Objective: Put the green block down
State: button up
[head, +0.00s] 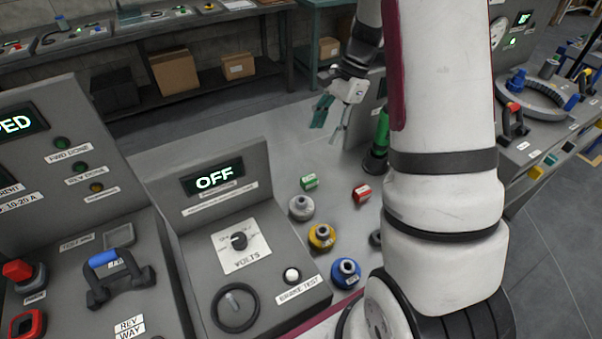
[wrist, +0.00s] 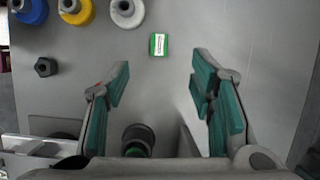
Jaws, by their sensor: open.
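The green block (head: 309,182) rests on the grey table top, just behind the grey-white round knob-like part. It also shows in the wrist view (wrist: 159,45), lying beyond my fingertips and apart from them, with a white label on its top. My gripper (head: 336,118) is above the table, higher and to the right of the block in the head view. In the wrist view my gripper (wrist: 160,80) has its teal-padded fingers spread wide with nothing between the tips.
A red block (head: 361,193) lies right of the green one. White (head: 301,208), yellow (head: 321,237) and blue (head: 346,272) knobbed parts stand in a row nearby. A dark green upright cylinder (head: 379,140) stands near my arm. A grey console (head: 230,240) borders the left.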

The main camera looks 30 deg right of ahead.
aim_at(309, 178)
jog(key=shift+m, duration=0.5)
jog(key=x, duration=0.5)
jog(key=d+p+x, duration=0.1)
jog(key=x, duration=0.9)
jog(key=shift+w+d+f, duration=0.1)
jog(key=shift+d+f, duration=0.2)
jog(key=shift+f, duration=0.25)
grip_shut()
